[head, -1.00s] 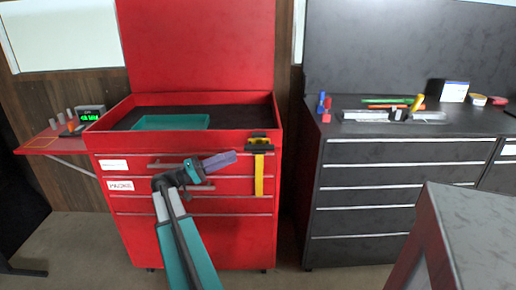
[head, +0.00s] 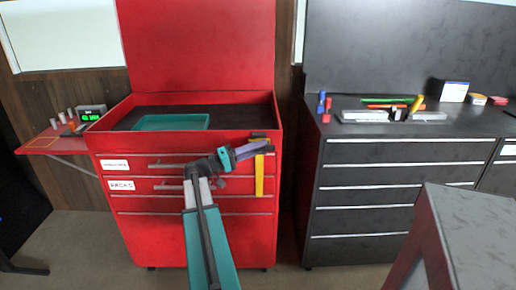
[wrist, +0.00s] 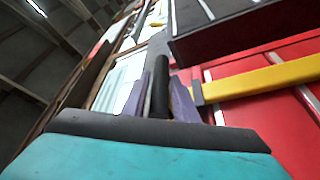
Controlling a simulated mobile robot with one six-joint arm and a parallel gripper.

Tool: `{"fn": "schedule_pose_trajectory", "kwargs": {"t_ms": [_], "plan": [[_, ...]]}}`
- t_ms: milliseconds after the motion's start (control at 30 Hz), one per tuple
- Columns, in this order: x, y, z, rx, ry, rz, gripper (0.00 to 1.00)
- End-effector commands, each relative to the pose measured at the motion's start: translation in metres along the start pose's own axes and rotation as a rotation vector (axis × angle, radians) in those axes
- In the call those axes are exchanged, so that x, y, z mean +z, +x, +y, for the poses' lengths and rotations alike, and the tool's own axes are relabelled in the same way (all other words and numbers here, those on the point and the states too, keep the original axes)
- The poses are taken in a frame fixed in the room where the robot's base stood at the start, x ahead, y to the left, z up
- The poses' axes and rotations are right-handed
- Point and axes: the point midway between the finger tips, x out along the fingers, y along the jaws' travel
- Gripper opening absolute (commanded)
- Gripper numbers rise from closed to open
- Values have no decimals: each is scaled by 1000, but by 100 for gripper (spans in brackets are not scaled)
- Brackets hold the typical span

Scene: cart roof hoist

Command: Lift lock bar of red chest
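The red chest (head: 195,232) stands at the left of the head view. Its yellow lock bar (head: 259,178) hangs upright at the right of the drawer fronts, with a black piece (head: 257,134) at its top. My gripper (head: 252,149) is in front of the bar's upper end and hides part of it. In the wrist view the purple fingers (wrist: 165,98) are apart, with a dark rod-like part (wrist: 161,90) between them. The yellow bar (wrist: 255,82) lies just right of the fingers there. I cannot tell whether the fingers touch the dark part.
A teal tray (head: 172,122) sits in the chest's open top. A side shelf (head: 52,146) with small items is on the left. A dark cabinet (head: 400,165) stands to the right, and a grey block-like structure (head: 475,225) is at the front right.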

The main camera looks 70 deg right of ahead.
Motion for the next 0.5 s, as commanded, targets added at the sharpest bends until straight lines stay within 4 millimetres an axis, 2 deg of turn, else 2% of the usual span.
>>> {"fn": "schedule_pose_trajectory", "kwargs": {"t_ms": [267,433,500], "plan": [[0,1,0,0,0,0,26],[0,1,0,0,0,0,1],[0,1,0,0,0,0,0]]}}
